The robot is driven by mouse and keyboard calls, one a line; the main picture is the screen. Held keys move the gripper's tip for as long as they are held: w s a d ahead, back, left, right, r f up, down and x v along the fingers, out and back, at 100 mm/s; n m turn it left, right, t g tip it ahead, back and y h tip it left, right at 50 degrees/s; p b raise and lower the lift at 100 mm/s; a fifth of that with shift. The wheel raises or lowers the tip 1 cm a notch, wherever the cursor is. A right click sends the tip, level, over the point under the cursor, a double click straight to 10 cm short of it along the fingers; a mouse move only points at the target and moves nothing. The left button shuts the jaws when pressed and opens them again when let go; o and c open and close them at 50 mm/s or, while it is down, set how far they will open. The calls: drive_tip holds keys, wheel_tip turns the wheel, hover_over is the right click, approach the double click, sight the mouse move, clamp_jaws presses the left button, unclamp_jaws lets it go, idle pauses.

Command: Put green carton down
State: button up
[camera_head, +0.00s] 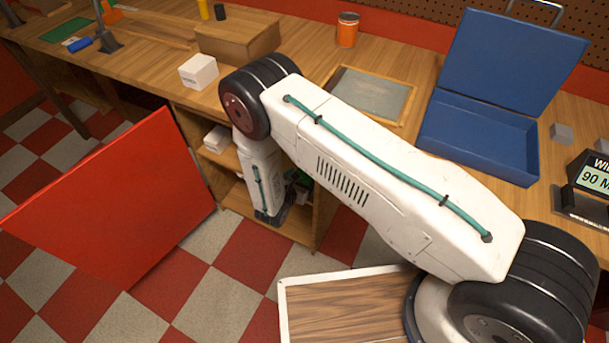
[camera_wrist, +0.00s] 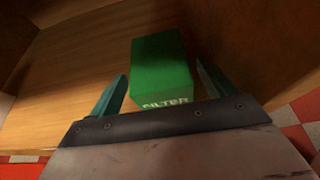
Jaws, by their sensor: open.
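The green carton (camera_wrist: 160,65), with white lettering that reads "FILTER", rests on a wooden shelf (camera_wrist: 75,60) in the wrist view. My gripper (camera_wrist: 160,85) is open, its two teal fingers apart on either side of the carton's near end. I see a gap between each finger and the carton. In the head view my arm reaches down into the open cupboard (camera_head: 262,217) under the bench. There the gripper is mostly hidden by my arm, and a bit of green shows beside it.
A red cupboard door (camera_head: 125,195) stands open at the left. A white box (camera_head: 216,139) sits on the upper shelf. The bench above holds another white box (camera_head: 198,72), an orange can (camera_head: 347,30), a framed slate (camera_head: 370,93) and an open blue case (camera_head: 480,135). Wooden walls flank the shelf.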

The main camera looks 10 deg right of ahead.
drive_tip(key=v, duration=0.9)
drive_tip(key=shift+s, duration=0.1)
